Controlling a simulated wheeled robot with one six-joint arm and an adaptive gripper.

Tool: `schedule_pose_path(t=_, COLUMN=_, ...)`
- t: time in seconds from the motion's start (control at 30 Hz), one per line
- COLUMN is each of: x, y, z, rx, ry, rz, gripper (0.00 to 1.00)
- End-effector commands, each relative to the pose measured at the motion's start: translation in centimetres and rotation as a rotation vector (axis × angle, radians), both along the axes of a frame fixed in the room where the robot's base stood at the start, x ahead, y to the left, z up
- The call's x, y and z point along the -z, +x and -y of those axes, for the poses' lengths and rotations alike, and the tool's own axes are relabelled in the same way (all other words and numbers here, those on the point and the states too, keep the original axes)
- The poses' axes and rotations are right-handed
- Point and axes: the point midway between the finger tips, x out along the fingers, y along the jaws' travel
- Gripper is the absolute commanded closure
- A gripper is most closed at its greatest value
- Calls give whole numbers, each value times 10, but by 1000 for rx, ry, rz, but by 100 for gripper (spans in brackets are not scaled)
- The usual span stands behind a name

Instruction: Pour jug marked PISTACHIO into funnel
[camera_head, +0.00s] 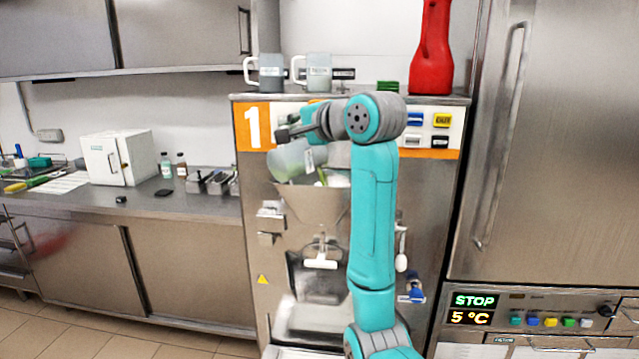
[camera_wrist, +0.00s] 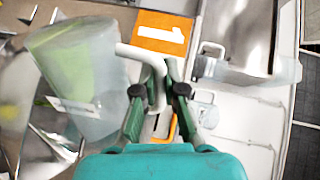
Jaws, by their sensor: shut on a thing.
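My gripper (camera_wrist: 157,92) is shut on the white handle of a translucent jug (camera_wrist: 75,75). Green shows inside the jug, and its label is too blurred to read. In the head view the jug (camera_head: 289,163) is tipped well over, above the mouth of the metal funnel (camera_head: 312,203) on the front of machine 1. Green and white show at the funnel's mouth; I cannot tell whether this is a flowing stream. My arm hides part of the funnel's right side.
Two more handled jugs, a left one (camera_head: 271,73) and a right one (camera_head: 318,72), stand on top of the machine (camera_head: 265,205). A red bottle (camera_head: 432,55) stands there too. A steel cabinet (camera_head: 545,150) is close on the right. A counter (camera_head: 150,205) with a white box (camera_head: 118,157) is at left.

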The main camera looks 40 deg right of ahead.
Motion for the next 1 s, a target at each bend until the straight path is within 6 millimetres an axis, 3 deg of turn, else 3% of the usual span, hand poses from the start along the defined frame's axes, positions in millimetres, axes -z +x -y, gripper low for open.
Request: schedule_pose_path(t=1.0, x=-8, y=0, z=12, rx=0, ry=121, rz=4, gripper=100)
